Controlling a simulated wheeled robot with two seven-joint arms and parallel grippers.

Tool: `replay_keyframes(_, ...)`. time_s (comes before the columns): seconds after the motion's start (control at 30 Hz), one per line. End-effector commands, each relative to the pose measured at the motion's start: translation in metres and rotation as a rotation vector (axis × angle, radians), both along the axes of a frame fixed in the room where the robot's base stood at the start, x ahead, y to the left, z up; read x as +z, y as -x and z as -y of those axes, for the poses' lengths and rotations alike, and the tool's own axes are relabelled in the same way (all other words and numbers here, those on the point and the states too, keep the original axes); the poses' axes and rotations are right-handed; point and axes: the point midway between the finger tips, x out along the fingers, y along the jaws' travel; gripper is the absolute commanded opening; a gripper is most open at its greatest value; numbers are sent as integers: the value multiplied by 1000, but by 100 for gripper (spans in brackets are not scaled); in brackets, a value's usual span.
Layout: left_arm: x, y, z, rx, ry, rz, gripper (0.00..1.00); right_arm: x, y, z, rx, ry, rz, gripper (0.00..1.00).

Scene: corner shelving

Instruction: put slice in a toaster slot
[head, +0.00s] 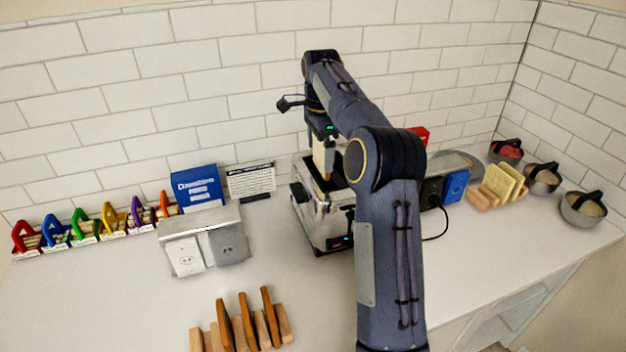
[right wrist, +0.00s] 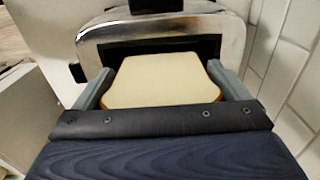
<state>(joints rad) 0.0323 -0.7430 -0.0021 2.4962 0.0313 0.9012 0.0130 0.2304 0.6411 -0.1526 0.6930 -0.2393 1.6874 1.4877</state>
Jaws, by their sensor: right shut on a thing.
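A chrome toaster (head: 317,215) with black trim stands near the back wall in the middle of the head view. My right gripper (head: 322,150) is above the toaster, pointing down, and is shut on a pale bread slice (head: 321,160) with a brown crust. In the right wrist view the slice (right wrist: 163,82) sits between the two fingers of the gripper (right wrist: 165,92), in front of a dark slot opening of the toaster (right wrist: 88,42). Whether the slice's lower edge is inside the slot is hidden. My left gripper is not in view.
A wooden rack (head: 242,330) with brown slices stands at the front. A metal outlet box (head: 205,242) is left of the toaster, colored clips (head: 85,225) further left. A second rack (head: 497,187) with pale slices and several bowls (head: 583,208) are right. The front left counter is clear.

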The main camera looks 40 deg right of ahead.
Motion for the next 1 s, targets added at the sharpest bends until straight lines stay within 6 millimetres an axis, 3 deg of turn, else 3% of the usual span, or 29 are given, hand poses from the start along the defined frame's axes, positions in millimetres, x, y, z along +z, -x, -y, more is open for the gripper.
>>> replay_keyframes(0.1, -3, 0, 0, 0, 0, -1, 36, -24, 1, 0, 1, -1, -3, 73)
replay_keyframes(0.5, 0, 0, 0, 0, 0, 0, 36, -71, 1, 0, 0, -1, -2, 73)
replay_keyframes(0.93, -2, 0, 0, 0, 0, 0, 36, -81, 0, 0, 0, 0, 0, 73)
replay_keyframes(0.97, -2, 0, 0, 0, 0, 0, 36, -81, 0, 0, 0, 0, 0, 96)
replay_keyframes(1.0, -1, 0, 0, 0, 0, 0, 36, -80, 0, 0, 0, 0, 1, 100)
